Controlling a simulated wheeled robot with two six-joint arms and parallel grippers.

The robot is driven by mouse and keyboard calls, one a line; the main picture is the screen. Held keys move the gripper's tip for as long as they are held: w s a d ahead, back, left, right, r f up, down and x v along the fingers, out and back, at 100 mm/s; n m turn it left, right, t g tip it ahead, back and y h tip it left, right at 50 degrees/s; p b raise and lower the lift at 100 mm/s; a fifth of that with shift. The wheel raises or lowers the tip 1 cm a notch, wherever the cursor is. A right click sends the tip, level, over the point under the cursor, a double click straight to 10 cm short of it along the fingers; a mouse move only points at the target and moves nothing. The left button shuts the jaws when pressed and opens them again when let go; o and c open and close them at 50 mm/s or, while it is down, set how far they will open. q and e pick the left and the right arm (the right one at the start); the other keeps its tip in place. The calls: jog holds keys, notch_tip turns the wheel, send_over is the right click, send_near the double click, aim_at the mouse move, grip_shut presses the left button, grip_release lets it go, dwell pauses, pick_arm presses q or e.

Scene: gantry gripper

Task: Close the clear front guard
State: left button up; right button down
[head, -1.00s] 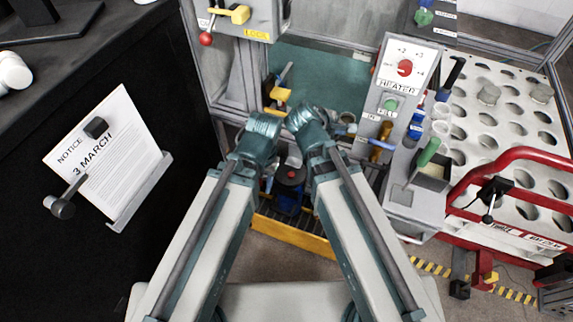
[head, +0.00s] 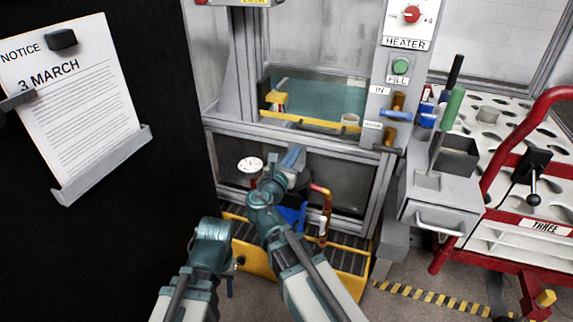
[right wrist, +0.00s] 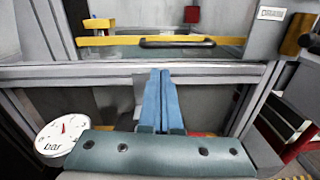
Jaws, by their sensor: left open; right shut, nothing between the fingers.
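The clear front guard shows as a see-through pane with a yellow rail (head: 310,124) along its lower edge, low in the machine's window opening. A dark bar handle on the rail shows in the right wrist view (right wrist: 178,42). I cannot tell how far the guard stands open. My right gripper (head: 293,158) is shut and empty, below the rail and in front of the lower frame. Its blue fingers (right wrist: 160,98) point toward the frame's cross bar, apart from the handle in the picture. My left gripper (head: 212,234) is low and to the left, open, its fingers mostly hidden.
A pressure gauge (head: 250,164) and a yellow-edged roller base (head: 345,260) lie around my right arm. The heater panel (head: 408,40) and a grey box with a handle (head: 440,215) stand right. A red-railed rack (head: 545,225) is further right. A notice board (head: 70,100) is left.

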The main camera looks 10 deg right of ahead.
aim_at(300, 138)
jog(key=shift+a+f+n+t+b, duration=0.3)
jog(key=shift+a+f+n+b, duration=0.25)
jog(key=shift+a+n, duration=0.25)
jog(key=shift+w+d, duration=0.15)
jog(key=x, duration=0.9)
jog(key=shift+w+d+f+p, duration=0.1)
jog(key=shift+w+d+p, duration=0.1)
jog(key=shift+w+p, duration=0.1)
pick_arm(q)
jog(key=shift+s+a+f, duration=0.2)
jog(key=shift+f, duration=0.25)
jog(key=shift+s+a+f, duration=0.2)
jog(key=shift+f, duration=0.2)
jog(key=shift+r, duration=0.1)
notch_tip(300, 138, up, 33)
jog(key=p, duration=3.3)
pick_arm(e)
notch_tip(300, 138, up, 33)
jog(key=shift+w, duration=0.1)
